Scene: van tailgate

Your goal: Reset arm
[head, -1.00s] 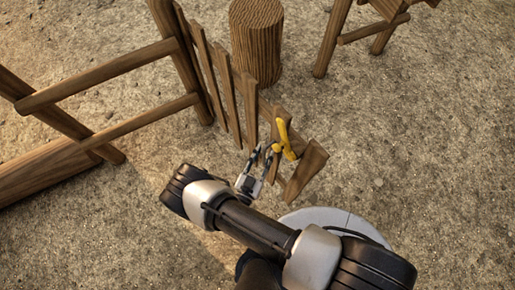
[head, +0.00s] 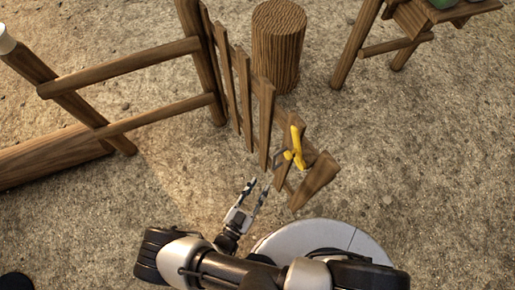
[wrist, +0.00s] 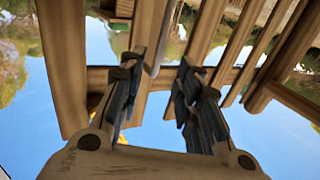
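My gripper (head: 256,186) is open and empty over the ground, left of and below the end of the wooden picket fence (head: 243,95) in the head view. A yellow-handled tool (head: 297,147) rests at the fence's end pickets, apart from my fingertips. I cannot tell exactly what holds the tool up. In the wrist view my two dark fingers (wrist: 158,78) stand apart, with fence boards (wrist: 65,60) and sky beyond them. A thin grey curved piece (wrist: 164,38) shows past the fingers; I cannot tell what it belongs to.
A round wooden post or stump (head: 277,50) stands behind the fence. Wooden rails (head: 125,68) join the fence on the left. A wooden stand (head: 408,25) is at the upper right. Bare gravelly ground is open at the right and lower left.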

